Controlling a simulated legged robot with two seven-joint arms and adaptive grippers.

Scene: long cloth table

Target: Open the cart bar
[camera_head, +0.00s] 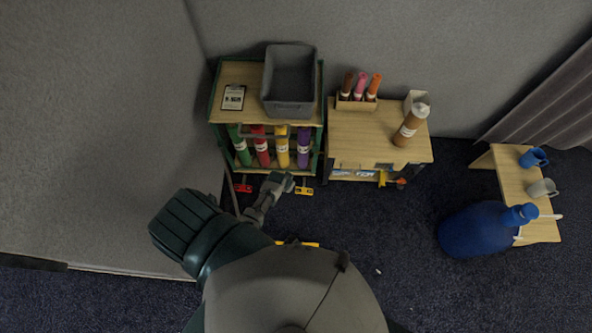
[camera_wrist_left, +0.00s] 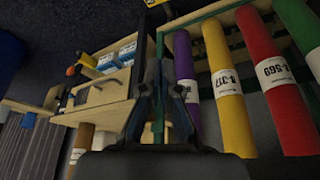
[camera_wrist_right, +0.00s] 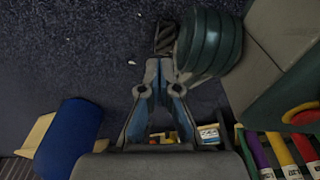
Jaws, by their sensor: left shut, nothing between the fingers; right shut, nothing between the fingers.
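The cart (camera_head: 215,103) has a green frame and a wooden top and stands against the wall. Green, red, yellow and purple rolls stand upright in its front; several show in the left wrist view, the purple one (camera_wrist_left: 185,62) nearest my fingers. A thin greyish bar (camera_head: 231,188) slants down from the cart's left front; I cannot tell whether it is the cart bar. My left gripper (camera_head: 284,181) is shut and empty, low in front of the cart; it also shows in the left wrist view (camera_wrist_left: 160,85). My right gripper (camera_wrist_right: 158,65) is shut and empty over the floor, hidden in the head view.
A grey bin (camera_head: 290,106) and clipboard (camera_head: 233,97) are on the cart. A wooden table (camera_head: 365,130) with bottles stands to its right. Dark carpet between is mostly clear.

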